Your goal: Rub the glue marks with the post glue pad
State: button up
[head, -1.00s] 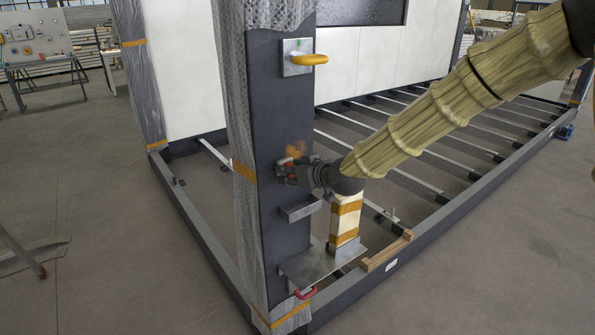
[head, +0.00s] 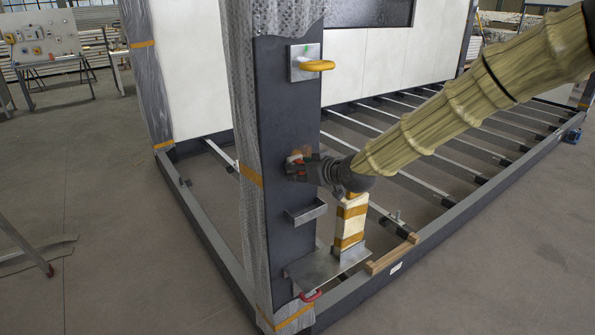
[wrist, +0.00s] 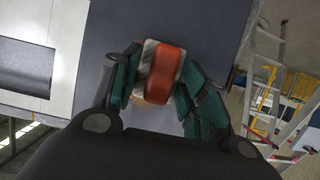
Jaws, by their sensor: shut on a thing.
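My gripper (head: 298,170) is shut on the post glue pad, an orange-red block with a pale edge. In the wrist view the pad (wrist: 163,73) sits between the green-padded fingers, in front of the dark post face. In the head view the pad (head: 294,160) is small and partly hidden by the fingers, at the dark post (head: 287,110). A faint brownish glue mark (head: 307,151) shows on the post just above the pad. In the wrist view a brownish patch shows beside the pad, mostly covered. Whether the pad touches the post is hard to tell.
A yellow handle (head: 318,66) on a metal plate is higher on the post. A small metal tray (head: 305,214) is below my gripper. A taped pale block (head: 348,222) stands on a metal plate (head: 322,272) at the foot. Plastic wrap covers the post's left side.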

jog(key=shift+w+d+r+p, duration=0.45)
jog(key=shift+w+d, duration=0.2)
jog(key=shift+d, duration=0.25)
jog(key=shift+w+d+r+p, duration=0.4)
jog(key=shift+w+d, duration=0.25)
jog(key=shift+d, duration=0.25)
dwell(0.9)
jog(key=shift+a, duration=0.1)
jog(key=shift+s+a, duration=1)
jog(key=shift+a, duration=0.2)
jog(key=shift+a, duration=0.1)
jog(key=shift+s+a+b, duration=0.4)
jog(key=shift+s+a, duration=0.4)
jog(key=shift+a, duration=0.35)
jog(key=shift+s, duration=0.1)
